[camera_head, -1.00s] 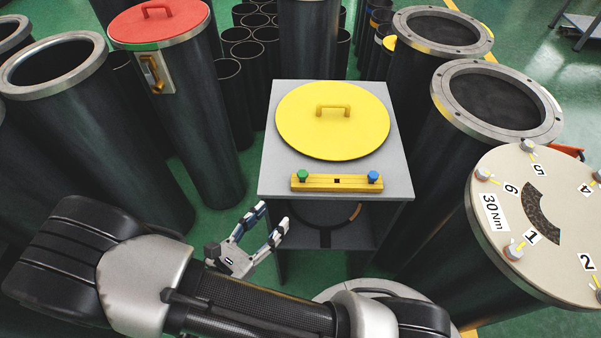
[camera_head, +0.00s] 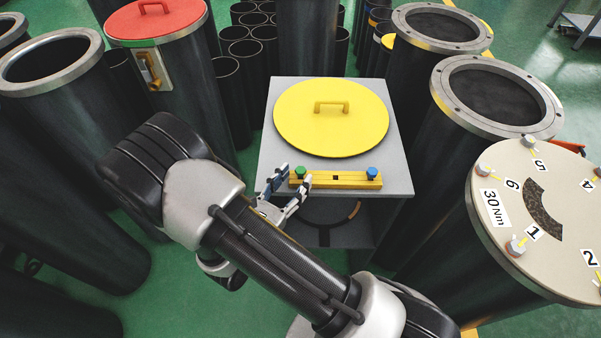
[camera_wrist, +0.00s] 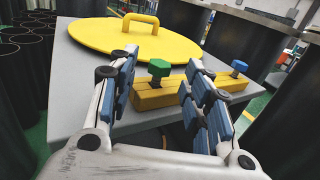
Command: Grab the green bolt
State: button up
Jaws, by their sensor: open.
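The green bolt (camera_head: 299,172) stands upright at the left end of a yellow bar (camera_head: 336,181) on the grey table (camera_head: 395,150). In the wrist view the green bolt (camera_wrist: 159,68) shows between and beyond the fingertips. My gripper (camera_head: 293,177) is open and empty at the table's front left edge, its fingers on either side of the bolt in the picture. The wrist view shows my gripper (camera_wrist: 160,78) with both blue-padded fingers apart. I cannot tell whether a finger touches the bar. A blue bolt (camera_head: 372,172) stands at the bar's right end.
A round yellow lid (camera_head: 331,118) with a handle lies behind the bar. Tall dark flanged cylinders stand close on both sides, one with a red lid (camera_head: 155,22). A cylinder with a beige numbered top (camera_head: 545,205) stands at the right.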

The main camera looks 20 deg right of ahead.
aim_at(298, 175)
jog(key=x, duration=0.4)
jog(key=shift+w+d, duration=0.15)
jog(key=shift+c, duration=0.2)
grip_shut()
